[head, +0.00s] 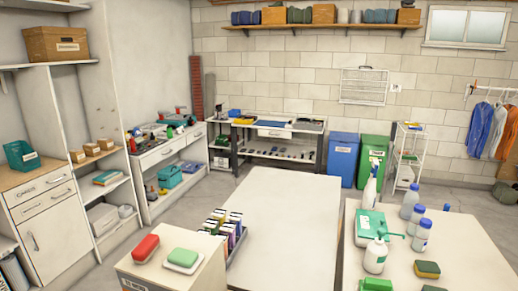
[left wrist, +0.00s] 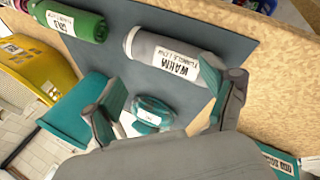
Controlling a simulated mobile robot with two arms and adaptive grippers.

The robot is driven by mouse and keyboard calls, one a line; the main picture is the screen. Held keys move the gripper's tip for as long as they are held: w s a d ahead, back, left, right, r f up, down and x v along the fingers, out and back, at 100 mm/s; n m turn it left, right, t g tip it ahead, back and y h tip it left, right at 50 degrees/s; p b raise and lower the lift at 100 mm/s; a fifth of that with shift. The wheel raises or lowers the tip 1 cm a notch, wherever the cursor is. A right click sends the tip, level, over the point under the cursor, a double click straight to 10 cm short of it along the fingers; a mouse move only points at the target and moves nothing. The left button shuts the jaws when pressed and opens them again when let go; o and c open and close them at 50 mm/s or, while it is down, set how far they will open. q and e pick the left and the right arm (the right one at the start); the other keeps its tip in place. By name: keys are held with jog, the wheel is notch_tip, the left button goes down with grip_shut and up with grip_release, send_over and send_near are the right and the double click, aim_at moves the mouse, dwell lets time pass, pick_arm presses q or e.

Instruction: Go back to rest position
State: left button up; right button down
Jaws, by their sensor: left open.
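My left gripper (left wrist: 177,84) shows only in the left wrist view. Its two dark grey fingers are spread apart with nothing held between them. A grey roll (left wrist: 150,46) with a white label lies just beyond the fingertips on a dark grey surface. Its right end is partly hidden by the right finger, and I cannot tell if they touch. A teal item (left wrist: 153,113) with a pale label shows in the gap between the fingers, farther off or lower. The head view shows neither gripper. My right gripper is not in view.
In the left wrist view, a green roll (left wrist: 72,22) lies left, near a yellow container (left wrist: 35,65) and a teal container (left wrist: 80,100). In the head view, a white table (head: 285,205) is mostly bare. Bottles stand on the right table (head: 470,240). Shelving lines the left wall.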

pick_arm(q)
jog(key=s+a+m+y, duration=0.4)
jog(key=s+a+y, duration=0.1)
jog(key=s+a, duration=0.35)
notch_tip(320, 180, down, 27)
jog(key=s, duration=0.1)
jog(key=s+a+f+g, duration=0.1)
jog(key=s+f, duration=0.7)
jog(key=s+a+f+b, duration=0.1)
jog(key=s+a+f, duration=0.1)
jog(key=s+f, duration=0.6)
jog(key=shift+s+a+g, duration=0.25)
jog(key=shift+g, duration=0.15)
jog(key=shift+r, duration=0.1)
